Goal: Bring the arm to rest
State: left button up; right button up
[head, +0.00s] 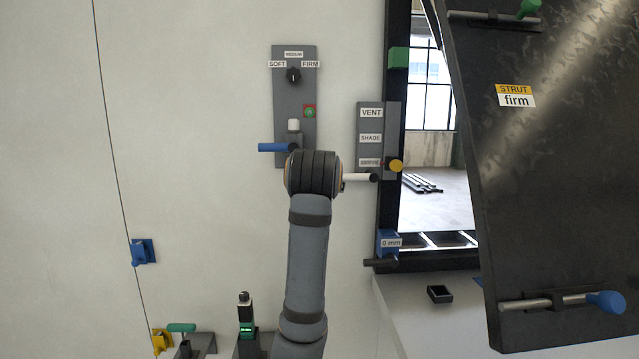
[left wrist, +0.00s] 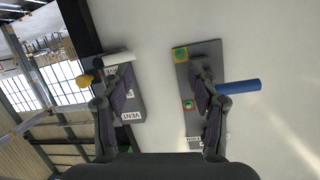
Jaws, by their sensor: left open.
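My left arm (head: 306,255) rises from the bottom of the head view, its rounded wrist in front of the wall between two grey panels. Its gripper is hidden behind the wrist there. In the left wrist view my left gripper (left wrist: 151,78) has its fingers spread wide, with only bare wall between them. One finger overlaps the VENT panel (left wrist: 128,100); the other overlaps the panel with the blue handle (left wrist: 240,87). I cannot tell how far the fingers are from the panels. My right gripper is in neither view.
The SOFT/FIRM panel (head: 283,105) has a black knob. A white handle (head: 358,177) and yellow knob (head: 396,165) stick out near the VENT panel. A tilted dark hatch (head: 545,190) fills the right. A small black tray (head: 439,294) sits on a ledge. The left wall is mostly clear.

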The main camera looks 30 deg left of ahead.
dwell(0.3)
